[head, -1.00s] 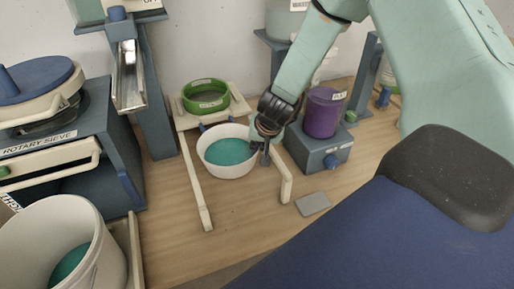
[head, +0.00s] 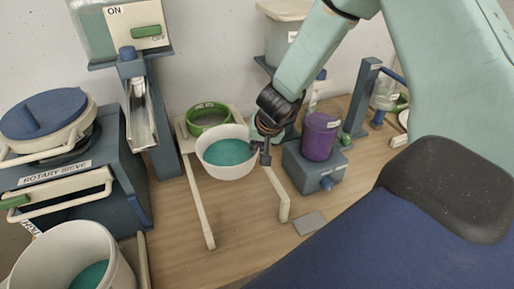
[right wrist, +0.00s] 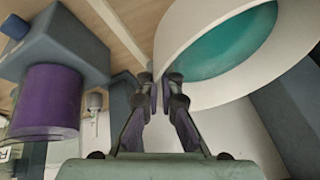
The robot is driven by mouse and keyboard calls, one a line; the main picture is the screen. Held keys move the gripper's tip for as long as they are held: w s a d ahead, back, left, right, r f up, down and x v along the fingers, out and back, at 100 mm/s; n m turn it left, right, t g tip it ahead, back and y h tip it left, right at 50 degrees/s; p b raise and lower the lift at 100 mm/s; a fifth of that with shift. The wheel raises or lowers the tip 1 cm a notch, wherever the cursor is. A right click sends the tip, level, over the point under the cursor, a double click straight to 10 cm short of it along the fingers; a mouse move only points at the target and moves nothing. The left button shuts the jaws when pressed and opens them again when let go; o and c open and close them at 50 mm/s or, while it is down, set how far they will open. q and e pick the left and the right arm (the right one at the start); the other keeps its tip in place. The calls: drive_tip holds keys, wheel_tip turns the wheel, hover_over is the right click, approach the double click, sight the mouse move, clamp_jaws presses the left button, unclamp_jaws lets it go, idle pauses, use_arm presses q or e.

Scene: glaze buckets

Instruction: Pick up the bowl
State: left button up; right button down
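The bowl (head: 228,170) is white and holds teal liquid. It is level and appears raised above the cream rails of the stand (head: 199,205). My right gripper (head: 263,146) is shut on the bowl's right rim. In the right wrist view the two fingertips (right wrist: 163,90) pinch the edge of the bowl wall (right wrist: 215,95), and the teal liquid shows inside. My left gripper is not in view.
A green sieve ring (head: 209,121) sits behind the bowl. A purple container (head: 320,137) on a blue-grey base (head: 317,172) stands close right. A grey plate (head: 309,223) lies on the wooden bench. A white bucket (head: 72,250) with teal liquid stands front left, below the rotary sieve (head: 60,170).

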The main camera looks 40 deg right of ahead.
wheel_tip(320, 180, up, 7)
drive_tip(key=p, duration=0.4)
drive_tip(key=shift+w+f+p, duration=0.1)
drive_tip(key=shift+p, duration=0.25)
drive_tip(key=shift+r, duration=1.15)
drive_tip(key=shift+r, duration=0.15)
drive_tip(key=shift+a, duration=0.1)
idle(0.9)
